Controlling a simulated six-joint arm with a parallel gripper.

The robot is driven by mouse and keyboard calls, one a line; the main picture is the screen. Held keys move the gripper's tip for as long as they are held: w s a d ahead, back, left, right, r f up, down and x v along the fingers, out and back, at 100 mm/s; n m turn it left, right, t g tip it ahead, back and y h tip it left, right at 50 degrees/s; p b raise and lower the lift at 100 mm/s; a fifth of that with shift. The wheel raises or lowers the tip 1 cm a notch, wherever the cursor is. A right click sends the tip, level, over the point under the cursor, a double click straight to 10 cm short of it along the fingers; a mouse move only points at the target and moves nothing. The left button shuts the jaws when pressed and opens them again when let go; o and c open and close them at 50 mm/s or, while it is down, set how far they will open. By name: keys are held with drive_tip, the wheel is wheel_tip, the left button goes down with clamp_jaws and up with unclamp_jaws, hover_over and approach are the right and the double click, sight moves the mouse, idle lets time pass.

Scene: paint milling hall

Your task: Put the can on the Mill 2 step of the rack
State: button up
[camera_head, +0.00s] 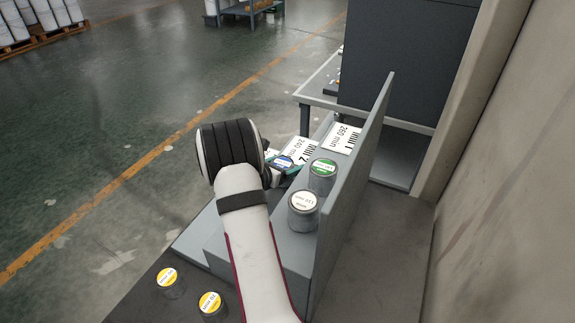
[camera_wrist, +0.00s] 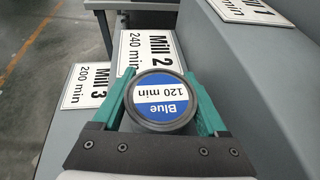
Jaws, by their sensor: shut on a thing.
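The can, with a blue and white lid reading "Blue 120 min" (camera_wrist: 161,97), is between the teal fingers of my gripper (camera_wrist: 160,110). My gripper is shut on it, and its lid faces up. In the head view the blue-lidded can (camera_head: 283,161) shows beside my wrist, its body mostly hidden. The Mill 2 plate, "240 min" (camera_wrist: 147,50), lies just beyond the can in the wrist view and is partly covered by it. This plate also shows in the head view (camera_head: 303,149). I cannot tell whether the can touches the grey stepped rack (camera_head: 190,240).
A green-lidded can (camera_head: 322,174) and a white-lidded can (camera_head: 304,211) stand on the higher step near the Mill 1 plate (camera_head: 343,138), by an upright grey panel (camera_head: 355,180). Mill 3's plate (camera_wrist: 85,86) is lower left. Two yellow-lidded cans (camera_head: 168,281) stand near the front.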

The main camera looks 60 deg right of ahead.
drive_tip(key=o, duration=1.5)
drive_tip(key=shift+f, duration=0.1)
drive_tip(key=shift+w+a+r, duration=0.1)
drive_tip(key=shift+a+r, duration=0.15)
drive_tip(key=shift+r, duration=0.05)
drive_tip(key=v, duration=1.1)
drive_tip(key=shift+a, duration=0.25)
